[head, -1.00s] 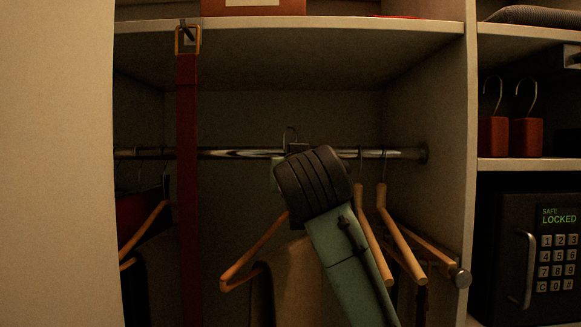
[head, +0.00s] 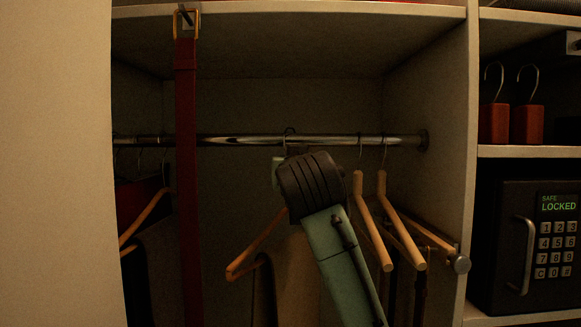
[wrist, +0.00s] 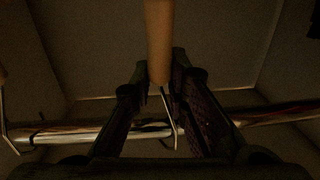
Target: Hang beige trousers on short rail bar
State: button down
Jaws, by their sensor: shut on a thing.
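My gripper (wrist: 160,88) is shut on a wooden hanger (wrist: 159,38), gripping it near the base of its hook. In the head view my wrist hides the fingers and the middle of this hanger (head: 255,247). Beige trousers (head: 296,285) hang from it, partly behind my arm. The metal rail bar (head: 240,140) runs across the compartment; it also shows in the wrist view (wrist: 70,131). The hook (head: 290,131) is at the bar, its top just above it. I cannot tell whether the hook rests on the bar.
Two wooden hangers (head: 368,225) (head: 398,225) hang close on the right. Another hanger (head: 147,220) with dark clothing is at the left. A red belt (head: 187,150) hangs in front of the bar. A side wall (head: 430,90) and a shelf (head: 290,20) bound the space.

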jog(key=shift+f, duration=0.3)
dwell(0.5)
jog(key=c, duration=1.5)
grip_release()
jog(key=shift+s, duration=0.1)
